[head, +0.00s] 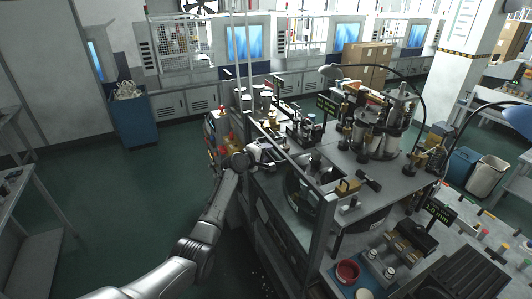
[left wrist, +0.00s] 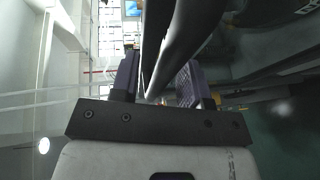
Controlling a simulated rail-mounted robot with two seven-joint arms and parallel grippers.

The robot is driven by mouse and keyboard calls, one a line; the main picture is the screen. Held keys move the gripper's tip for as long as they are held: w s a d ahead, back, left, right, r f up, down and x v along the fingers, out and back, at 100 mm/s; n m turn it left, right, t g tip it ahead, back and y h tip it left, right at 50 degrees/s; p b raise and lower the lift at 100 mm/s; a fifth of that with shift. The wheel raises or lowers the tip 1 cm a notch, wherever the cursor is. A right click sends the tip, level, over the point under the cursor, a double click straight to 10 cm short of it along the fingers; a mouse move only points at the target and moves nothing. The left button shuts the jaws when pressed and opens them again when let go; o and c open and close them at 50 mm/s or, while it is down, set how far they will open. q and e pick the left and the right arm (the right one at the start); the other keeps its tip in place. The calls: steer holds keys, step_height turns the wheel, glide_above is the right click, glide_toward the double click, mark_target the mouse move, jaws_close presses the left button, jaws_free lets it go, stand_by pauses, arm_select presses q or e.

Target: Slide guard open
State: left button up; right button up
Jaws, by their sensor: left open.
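The guard is a clear panel in a grey frame (head: 325,232) at the near left side of the machine table in the head view. My left gripper (head: 268,156) is at the far part of this guard, reaching in from the left. In the left wrist view the left gripper (left wrist: 158,88) is open, with its two dark ridged fingers apart. A dark bar (left wrist: 182,45) runs between the fingers; whether they touch it I cannot tell. How far the guard stands open is unclear. My right gripper is not in view.
The machine table (head: 335,163) carries several fixtures and a curved lamp. A workbench with a red bowl (head: 347,271) is at front right. A blue bin (head: 134,116) stands at back left. The green floor (head: 115,195) left of the machine is clear.

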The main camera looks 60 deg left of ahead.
arm_select(q)
steer(key=shift+w, duration=0.15)
jaws_close()
stand_by(0.4)
